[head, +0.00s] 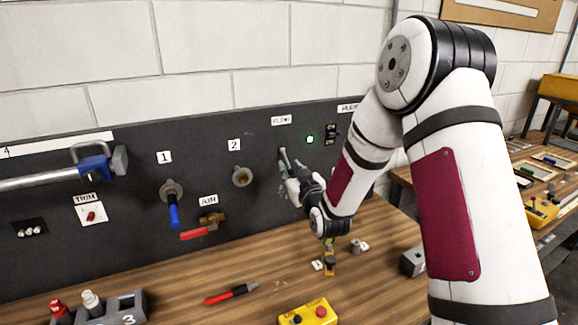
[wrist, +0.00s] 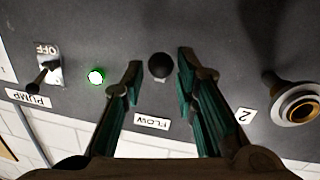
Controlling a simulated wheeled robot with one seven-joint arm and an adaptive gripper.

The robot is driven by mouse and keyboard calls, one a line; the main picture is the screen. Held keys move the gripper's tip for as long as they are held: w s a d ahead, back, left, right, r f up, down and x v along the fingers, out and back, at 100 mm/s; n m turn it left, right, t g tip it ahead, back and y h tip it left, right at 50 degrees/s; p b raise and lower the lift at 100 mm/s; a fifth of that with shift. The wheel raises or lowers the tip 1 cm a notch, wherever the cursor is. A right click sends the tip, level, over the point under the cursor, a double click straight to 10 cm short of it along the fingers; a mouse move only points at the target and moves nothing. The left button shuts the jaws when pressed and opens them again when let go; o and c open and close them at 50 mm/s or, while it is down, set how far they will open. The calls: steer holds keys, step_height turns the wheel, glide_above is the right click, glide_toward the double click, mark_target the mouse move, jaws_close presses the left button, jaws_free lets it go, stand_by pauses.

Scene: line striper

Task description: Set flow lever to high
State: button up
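The flow lever shows in the wrist view as a round black knob (wrist: 160,66) on the dark panel, seen nearly end-on. Its HIGH or LOW setting cannot be read. The FLOW label (wrist: 152,122) appears upside down there, and it also shows in the head view (head: 281,119). My gripper (wrist: 158,75) is open, with one green-padded finger on each side of the knob and a visible gap to both. In the head view my gripper (head: 287,160) is at the panel below the FLOW label and hides the lever.
A lit green lamp (wrist: 96,76) and the PUMP switch (wrist: 44,72) by an OFF mark are beside the lever. Outlet 2 (head: 242,177) and valve 1 with a blue handle (head: 173,214) are left on the panel. A yellow button box (head: 308,314) and a red-black tool (head: 232,293) lie on the bench.

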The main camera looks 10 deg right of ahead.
mark_target(287, 162)
steer(key=shift+w+a, duration=0.15)
steer(key=shift+w, duration=1.1)
steer(key=shift+c, duration=0.4)
jaws_close()
